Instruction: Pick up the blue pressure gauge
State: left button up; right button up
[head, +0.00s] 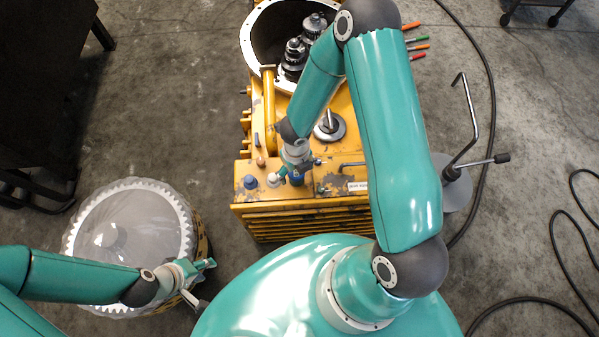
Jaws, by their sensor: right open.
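A small blue round part (297,179), which looks like the blue pressure gauge, is on the front top of the yellow transmission housing (285,205). My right gripper (299,170) is right above it, pointing down, with its fingers apart around or just over the part. The gripper partly hides it, and I cannot tell whether the fingers touch it. Another blue part (250,182) stands on the housing's front left corner. My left gripper (203,284) is open and empty beside the large toothed ring, away from the housing.
A clear-covered toothed ring (70,235) sits at the left. Dark gears (295,55) show in the round housing opening. Coloured-handled tools (418,47) lie on the floor behind. A metal stand (468,115) is at the right, with a black cable (490,100) around it.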

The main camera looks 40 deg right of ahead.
jog(key=shift+f, duration=0.2)
jog(key=c, duration=1.4)
notch_tip(320, 180, up, 25)
jog(key=p, duration=1.4)
jog(key=shift+p, duration=0.35)
